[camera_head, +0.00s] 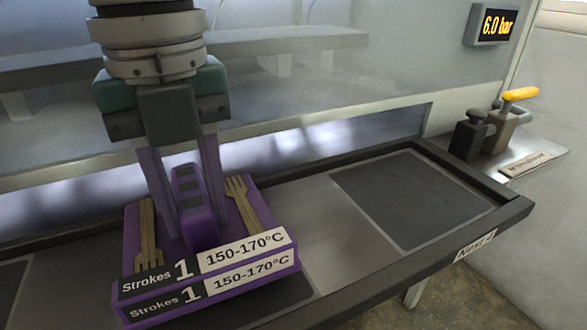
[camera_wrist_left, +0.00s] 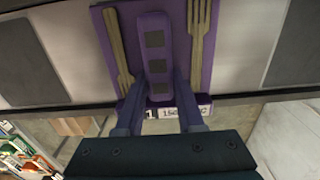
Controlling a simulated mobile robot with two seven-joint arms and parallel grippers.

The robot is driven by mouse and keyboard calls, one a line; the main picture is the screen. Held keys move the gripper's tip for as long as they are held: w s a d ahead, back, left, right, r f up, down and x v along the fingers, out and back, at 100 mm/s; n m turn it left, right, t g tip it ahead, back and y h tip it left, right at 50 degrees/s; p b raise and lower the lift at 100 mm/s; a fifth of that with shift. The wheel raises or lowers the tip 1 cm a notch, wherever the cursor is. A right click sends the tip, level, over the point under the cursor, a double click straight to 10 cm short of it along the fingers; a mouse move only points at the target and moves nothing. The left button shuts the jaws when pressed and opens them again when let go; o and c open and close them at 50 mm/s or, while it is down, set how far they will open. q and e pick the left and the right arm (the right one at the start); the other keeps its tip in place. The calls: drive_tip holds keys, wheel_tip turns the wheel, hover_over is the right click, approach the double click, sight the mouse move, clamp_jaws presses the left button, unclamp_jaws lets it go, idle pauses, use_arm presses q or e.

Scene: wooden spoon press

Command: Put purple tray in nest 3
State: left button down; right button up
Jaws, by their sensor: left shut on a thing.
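The purple tray (camera_head: 215,240) is in the lower left of the head view and carries wooden forks on both sides of a raised purple handle. Its front labels read "Strokes 1" and "150-170°C". My left gripper (camera_head: 187,205) points down and is shut on the handle. The wrist view shows the tray (camera_wrist_left: 183,45) beyond my left gripper's fingers (camera_wrist_left: 160,90). A dark nest pad (camera_head: 285,298) shows partly under or beside the tray; I cannot tell whether the tray touches it. My right gripper is not in view.
An empty dark nest pad (camera_head: 410,195) lies to the right, with a "Nest" label (camera_head: 475,244) whose number is unclear. A dark raised rim (camera_head: 480,218) edges the bed. A yellow-handled lever (camera_head: 520,95) and a "6.0 bar" display (camera_head: 497,24) are at the right.

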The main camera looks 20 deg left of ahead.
sight(200, 230)
use_arm(q)
wheel_tip(200, 230, down, 3)
drive_tip(key=shift+f+b, duration=0.15)
drive_tip(key=shift+b, duration=0.15)
drive_tip(key=c, duration=0.5)
unclamp_jaws()
wheel_tip(200, 230, up, 12)
drive_tip(key=p, duration=0.3)
